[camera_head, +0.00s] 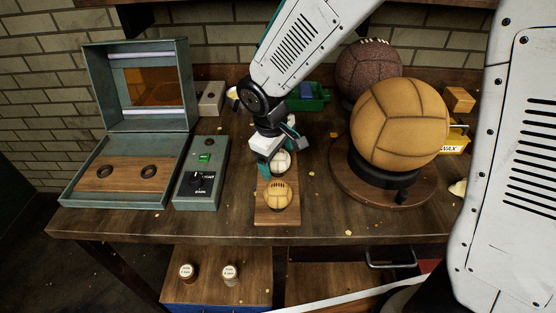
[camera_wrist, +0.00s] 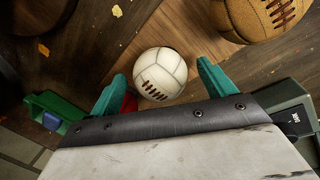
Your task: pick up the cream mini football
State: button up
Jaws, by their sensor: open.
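The cream mini football (camera_head: 281,163), with dark lacing, sits on a narrow wooden board (camera_head: 276,218) and is partly hidden by my gripper (camera_head: 277,163) in the head view. In the wrist view the cream mini football (camera_wrist: 161,72) shows whole, between and slightly ahead of the teal fingers of my gripper (camera_wrist: 160,78). The fingers are spread apart, with a visible gap on each side of the ball. Whether the ball is fully between the fingertips in depth is hard to tell. A tan mini football (camera_head: 278,194) sits nearer the front on the same board.
A large tan ball (camera_head: 400,122) on a round stand and a dark brown ball (camera_head: 368,68) are at right. A grey control box (camera_head: 201,174) and an open case (camera_head: 125,170) are at left. A green bin (camera_head: 310,98) stands behind.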

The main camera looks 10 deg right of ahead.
jog(key=shift+w+d+f, duration=0.1)
jog(key=shift+w+f, duration=0.05)
jog(key=shift+f, duration=0.65)
jog(key=c, duration=1.1)
jog(key=shift+r, duration=0.15)
